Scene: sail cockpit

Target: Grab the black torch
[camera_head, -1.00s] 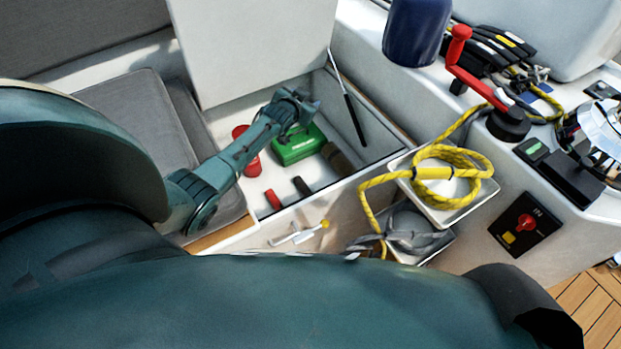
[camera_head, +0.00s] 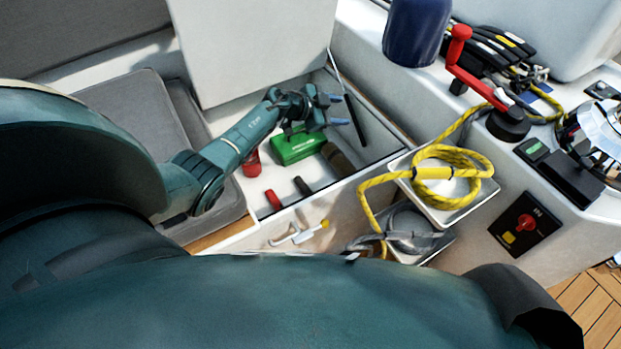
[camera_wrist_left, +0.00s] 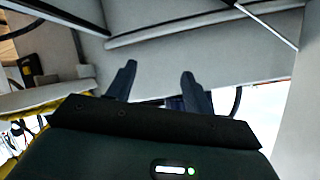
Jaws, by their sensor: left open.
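A short black cylinder (camera_head: 302,186), which looks like the black torch, lies in the open locker near its front wall, beside a short red one (camera_head: 273,200). My left gripper (camera_head: 338,110) is over the back right of the locker, above and behind the green box, with its fingers pointing right. It is open and empty, well apart from the black cylinder. In the left wrist view its two fingers (camera_wrist_left: 158,80) are spread, with pale walls beyond; the torch does not show there. My right gripper is not in view.
The locker holds a green box (camera_head: 298,148), a red can (camera_head: 251,163) and a dark roll (camera_head: 338,158). A black-handled rod (camera_head: 355,120) leans at its right wall. The raised lid (camera_head: 250,50) stands behind. Yellow rope (camera_head: 440,172) and trays lie right.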

